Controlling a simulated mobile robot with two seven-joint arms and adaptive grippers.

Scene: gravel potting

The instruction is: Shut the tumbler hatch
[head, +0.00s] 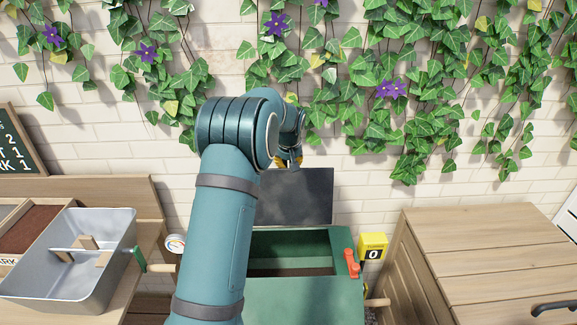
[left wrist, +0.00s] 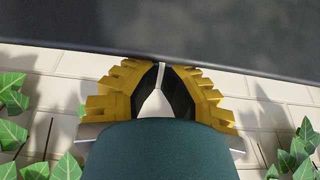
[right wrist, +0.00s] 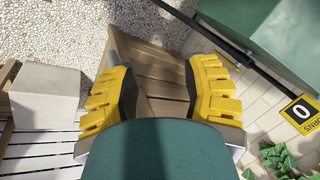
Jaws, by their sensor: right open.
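The green tumbler (head: 305,297) stands in the middle of the head view with its top opening uncovered. Its dark grey hatch (head: 300,200) stands raised at the back of the opening, near the wall. My left gripper (head: 289,161) is at the hatch's top edge, partly hidden by my arm. In the left wrist view its fingers (left wrist: 162,66) come nearly together with nothing clearly held, and the hatch (left wrist: 200,30) fills the top. Whether they touch it I cannot tell. My right gripper (right wrist: 160,85) is open and empty, outside the head view.
A red latch (head: 351,264) and a yellow turn counter (head: 373,246) reading 0 are at the tumbler's right. A metal tray (head: 115,262) is on the left bench. A wooden cabinet (head: 490,240) stands at right. Ivy (head: 410,80) hangs on the brick wall.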

